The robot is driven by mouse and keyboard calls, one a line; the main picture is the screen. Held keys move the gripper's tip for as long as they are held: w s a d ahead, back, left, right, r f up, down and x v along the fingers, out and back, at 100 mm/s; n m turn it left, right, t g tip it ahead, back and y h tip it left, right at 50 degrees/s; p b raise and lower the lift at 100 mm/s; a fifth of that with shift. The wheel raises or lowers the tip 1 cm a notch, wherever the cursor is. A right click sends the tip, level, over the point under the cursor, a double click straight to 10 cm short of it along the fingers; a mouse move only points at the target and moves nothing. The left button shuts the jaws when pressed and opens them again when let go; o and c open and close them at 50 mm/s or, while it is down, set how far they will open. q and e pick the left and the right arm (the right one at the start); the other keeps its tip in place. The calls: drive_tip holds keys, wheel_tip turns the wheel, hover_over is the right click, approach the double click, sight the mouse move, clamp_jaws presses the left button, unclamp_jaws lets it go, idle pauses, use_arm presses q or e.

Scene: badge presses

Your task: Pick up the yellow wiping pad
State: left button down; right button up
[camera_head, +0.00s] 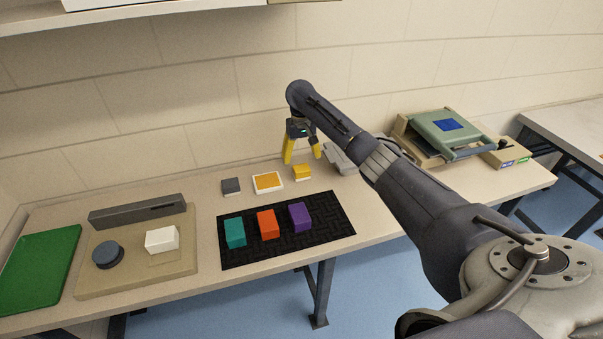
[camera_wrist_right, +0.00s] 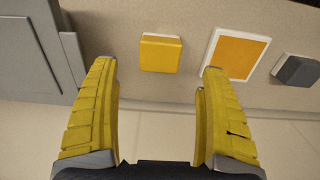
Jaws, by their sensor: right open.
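The yellow wiping pad (camera_head: 302,172) is a small block near the back of the table, by the wall. In the right wrist view the pad (camera_wrist_right: 160,53) lies beyond the fingertips, roughly centred between them. My right gripper (camera_head: 303,154) has yellow fingers and points down above and close to the pad. It also shows in the right wrist view (camera_wrist_right: 158,72), open with nothing between its fingers. My left gripper is not in view.
An orange pad in a white tray (camera_head: 283,183) and a grey block (camera_head: 231,187) sit left of the pad. A grey device (camera_head: 340,159) stands close on its right. A black mat (camera_head: 336,225) with teal, orange-red and purple blocks lies in front.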

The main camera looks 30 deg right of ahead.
sight(302, 168)
drive_tip(key=shift+s+f, duration=0.15)
drive_tip(key=shift+f, duration=2.95)
drive_tip(key=shift+c, duration=0.3)
drive_tip(key=c, duration=1.2)
wheel_tip(302, 168, up, 20)
drive_tip(key=shift+r, duration=0.1)
